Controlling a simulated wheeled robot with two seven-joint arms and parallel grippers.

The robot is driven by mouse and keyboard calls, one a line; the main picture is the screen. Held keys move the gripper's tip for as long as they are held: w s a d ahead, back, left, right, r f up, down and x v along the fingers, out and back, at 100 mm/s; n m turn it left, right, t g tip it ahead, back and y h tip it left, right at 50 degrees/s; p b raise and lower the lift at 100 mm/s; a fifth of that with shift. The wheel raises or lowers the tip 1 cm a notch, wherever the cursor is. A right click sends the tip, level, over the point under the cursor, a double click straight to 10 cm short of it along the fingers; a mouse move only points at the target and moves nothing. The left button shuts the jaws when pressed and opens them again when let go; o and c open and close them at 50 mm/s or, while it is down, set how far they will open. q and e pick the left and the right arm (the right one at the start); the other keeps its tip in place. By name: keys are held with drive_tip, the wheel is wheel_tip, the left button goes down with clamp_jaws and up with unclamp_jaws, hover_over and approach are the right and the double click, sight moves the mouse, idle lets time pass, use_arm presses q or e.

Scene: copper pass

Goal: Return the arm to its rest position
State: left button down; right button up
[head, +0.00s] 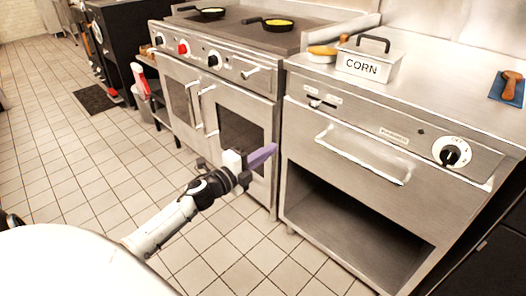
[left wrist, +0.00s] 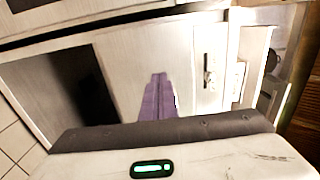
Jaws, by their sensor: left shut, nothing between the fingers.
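My left gripper (head: 264,156) reaches in from the lower left in the head view, with purple fingers in front of the range's lower door. It is shut and empty. Its purple fingers also show together in the left wrist view (left wrist: 157,98), with pale cabinet fronts behind them. My left arm (head: 165,226) stretches out over the tiled floor. My right gripper is not in view.
A range (head: 215,97) with two pans (head: 277,24) stands behind the gripper. To its right is a steel warmer cabinet (head: 345,152) with an open lower bay. A corn container (head: 368,66) sits on top. The tiled floor (head: 60,170) at left is clear.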

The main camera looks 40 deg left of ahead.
use_arm(q)
drive_tip(key=shift+s, duration=0.75)
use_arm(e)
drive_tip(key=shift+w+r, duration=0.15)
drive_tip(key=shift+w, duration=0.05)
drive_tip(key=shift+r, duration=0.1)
